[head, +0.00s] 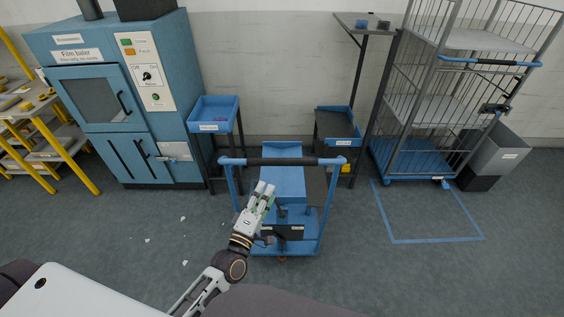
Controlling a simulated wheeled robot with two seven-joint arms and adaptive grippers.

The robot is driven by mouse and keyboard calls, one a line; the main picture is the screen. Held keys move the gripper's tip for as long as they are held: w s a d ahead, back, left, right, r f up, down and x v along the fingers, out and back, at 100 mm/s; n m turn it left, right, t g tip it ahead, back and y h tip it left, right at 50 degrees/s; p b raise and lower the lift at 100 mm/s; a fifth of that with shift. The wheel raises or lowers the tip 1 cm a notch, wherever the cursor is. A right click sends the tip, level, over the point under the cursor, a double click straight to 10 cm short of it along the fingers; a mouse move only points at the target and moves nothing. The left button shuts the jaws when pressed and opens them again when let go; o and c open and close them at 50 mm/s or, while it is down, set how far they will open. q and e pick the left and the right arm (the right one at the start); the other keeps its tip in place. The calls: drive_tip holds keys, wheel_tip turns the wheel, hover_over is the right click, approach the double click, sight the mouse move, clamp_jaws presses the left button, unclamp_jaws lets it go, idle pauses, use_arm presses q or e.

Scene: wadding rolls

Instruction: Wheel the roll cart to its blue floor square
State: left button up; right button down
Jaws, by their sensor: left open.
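A blue cart (315,232) with a low deck, uprights and a black-gripped push bar (285,162) stands right in front of me. A blue block-like part and a dark panel show inside its frame. The blue floor square (436,241) is a taped outline to the cart's right. Its inside looks bare, and the cart stands outside it. My left gripper (263,190) is open, with its fingertips just below the push bar in the picture. It covers part of the cart; I cannot tell whether it touches it. My right gripper is not in view.
A tall wire cage cart (425,110) stands behind the square, beside a grey bin (497,155). A blue film baler (120,100) and yellow rack (45,150) stand left. Blue tray stands (214,115) line the wall. White scraps (183,218) lie on the floor.

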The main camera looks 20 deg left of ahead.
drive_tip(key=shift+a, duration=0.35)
use_arm(q)
drive_tip(key=shift+w, duration=0.1)
approach(282, 162)
drive_tip(key=shift+f+x, duration=0.2)
drive_tip(key=shift+x, duration=1.1)
drive_tip(key=shift+a+f+p+x, duration=0.15)
drive_tip(key=shift+p+x, duration=0.2)
drive_tip(key=shift+x, duration=1.05)
drive_tip(key=shift+f+p+x, duration=0.15)
drive_tip(key=shift+p+x, duration=0.25)
drive_tip(key=shift+x, duration=0.95)
drive_tip(key=shift+a+f+p+x, duration=0.15)
drive_tip(key=shift+p+x, duration=0.2)
drive_tip(key=shift+x, duration=1.05)
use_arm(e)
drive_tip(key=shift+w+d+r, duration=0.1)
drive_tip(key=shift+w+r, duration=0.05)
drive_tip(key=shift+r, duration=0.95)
use_arm(q)
drive_tip(key=shift+w+d, duration=0.1)
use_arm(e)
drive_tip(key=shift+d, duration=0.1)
use_arm(q)
drive_tip(key=shift+c, duration=1)
clamp_jaws()
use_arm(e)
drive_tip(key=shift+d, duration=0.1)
